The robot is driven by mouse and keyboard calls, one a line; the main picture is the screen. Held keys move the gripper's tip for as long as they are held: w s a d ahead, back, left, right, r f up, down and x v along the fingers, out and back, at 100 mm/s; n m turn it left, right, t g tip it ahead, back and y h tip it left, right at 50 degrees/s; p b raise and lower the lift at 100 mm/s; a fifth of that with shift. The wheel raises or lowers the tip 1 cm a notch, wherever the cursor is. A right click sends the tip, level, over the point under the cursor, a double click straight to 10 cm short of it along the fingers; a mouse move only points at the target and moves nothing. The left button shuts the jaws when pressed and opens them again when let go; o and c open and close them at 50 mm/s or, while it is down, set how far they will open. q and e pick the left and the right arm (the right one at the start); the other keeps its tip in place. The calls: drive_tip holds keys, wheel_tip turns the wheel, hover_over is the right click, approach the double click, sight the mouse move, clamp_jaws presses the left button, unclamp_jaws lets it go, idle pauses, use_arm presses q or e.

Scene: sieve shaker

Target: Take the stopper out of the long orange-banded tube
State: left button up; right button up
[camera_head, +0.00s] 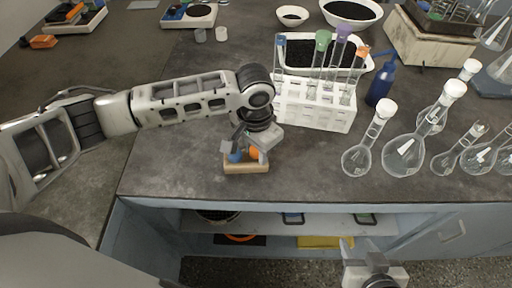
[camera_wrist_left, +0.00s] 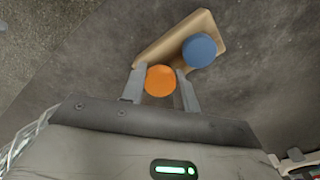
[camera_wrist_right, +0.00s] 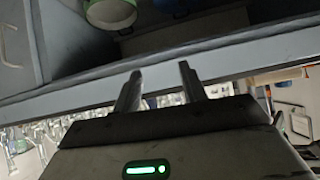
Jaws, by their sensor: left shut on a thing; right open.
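My left gripper (camera_head: 246,148) points down over a small wooden block (camera_head: 246,169) near the counter's front edge. It is shut on a round orange piece (camera_wrist_left: 160,80), which sits between its fingers at the block. A round blue piece (camera_wrist_left: 199,50) stands on the block beside it. A tube with an orange top (camera_head: 362,52) stands at the right end of the white rack (camera_head: 313,116); its lower part is partly hidden by the rack. My right gripper (camera_wrist_right: 157,88) is open and empty, below and in front of the counter edge.
Tubes with blue, green and purple tops share the rack. A blue wash bottle (camera_head: 381,80) and several stoppered flasks (camera_head: 403,155) stand to its right. A tray of dark grains (camera_head: 300,55) lies behind it. An open shelf (camera_head: 330,226) is under the counter.

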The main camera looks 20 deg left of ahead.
use_arm(q)
drive_tip(key=shift+s+f, duration=0.2)
drive_tip(key=shift+f, duration=0.3)
drive_tip(key=shift+s+f, duration=0.15)
drive_tip(key=shift+f, duration=0.3)
use_arm(e)
drive_tip(key=shift+s+a, duration=0.1)
use_arm(q)
drive_tip(key=o, duration=1)
drive_tip(key=shift+o, duration=0.2)
drive_tip(key=shift+r, duration=0.35)
drive_tip(key=shift+o, duration=0.7)
drive_tip(key=r, duration=0.3)
drive_tip(key=shift+w+r, duration=0.4)
wheel_tip(320, 180, up, 13)
drive_tip(key=p, duration=0.1)
drive_tip(key=shift+s+r, duration=0.2)
drive_tip(key=shift+s, duration=0.2)
use_arm(e)
drive_tip(key=shift+d+f, duration=0.35)
drive_tip(key=shift+f, duration=0.3)
